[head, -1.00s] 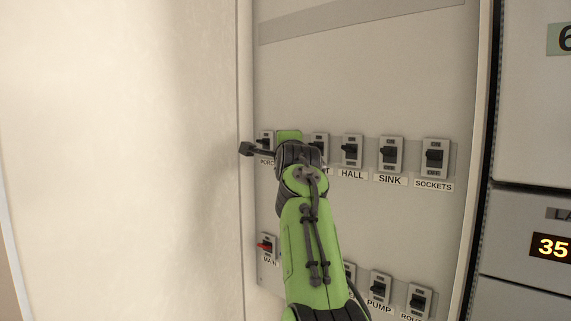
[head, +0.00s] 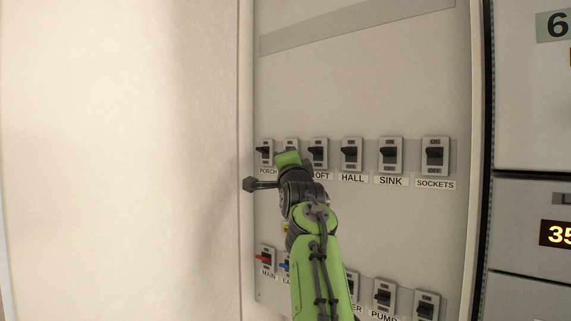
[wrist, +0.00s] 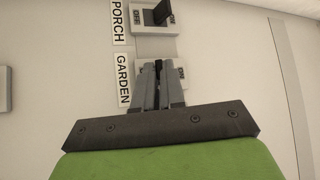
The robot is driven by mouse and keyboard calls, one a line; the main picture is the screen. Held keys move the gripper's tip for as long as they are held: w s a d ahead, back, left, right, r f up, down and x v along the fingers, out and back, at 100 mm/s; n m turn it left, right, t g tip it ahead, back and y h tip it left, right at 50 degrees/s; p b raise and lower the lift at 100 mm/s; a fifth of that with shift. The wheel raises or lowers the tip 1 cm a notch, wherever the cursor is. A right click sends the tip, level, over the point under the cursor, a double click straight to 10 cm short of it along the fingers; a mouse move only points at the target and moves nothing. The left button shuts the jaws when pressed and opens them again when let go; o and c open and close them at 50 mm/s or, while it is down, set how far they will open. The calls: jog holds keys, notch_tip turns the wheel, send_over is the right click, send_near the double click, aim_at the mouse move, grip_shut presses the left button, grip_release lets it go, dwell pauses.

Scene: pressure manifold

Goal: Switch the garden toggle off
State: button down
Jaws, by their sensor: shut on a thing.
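The garden toggle (wrist: 141,70) sits beside its GARDEN label (wrist: 123,80) in the wrist view. My gripper (wrist: 158,77) is shut on its dark lever, with a grey finger on each side. The fingers cover most of the switch plate, so I cannot tell the lever's position. In the head view the top of the garden switch (head: 291,144) shows above my green gripper hand, which hides its lower part and label. The fingertips are hidden there.
The porch toggle (head: 265,152) is close on the left, and the loft toggle (head: 318,153) is close on the right. Hall (head: 351,154), sink (head: 390,155) and sockets (head: 435,155) follow. A lower row holds the red-levered main toggle (head: 266,258) and others. A pale wall stands left.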

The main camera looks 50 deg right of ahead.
jog(key=c, duration=1.5)
grip_release()
jog(key=b+v, duration=0.9)
jog(key=v, duration=0.6)
jog(key=shift+s+a+b, duration=0.2)
jog(key=shift+s+b, duration=0.05)
jog(key=shift+b, duration=0.1)
jog(key=shift+w+a+f, duration=0.1)
jog(key=shift+f, duration=0.05)
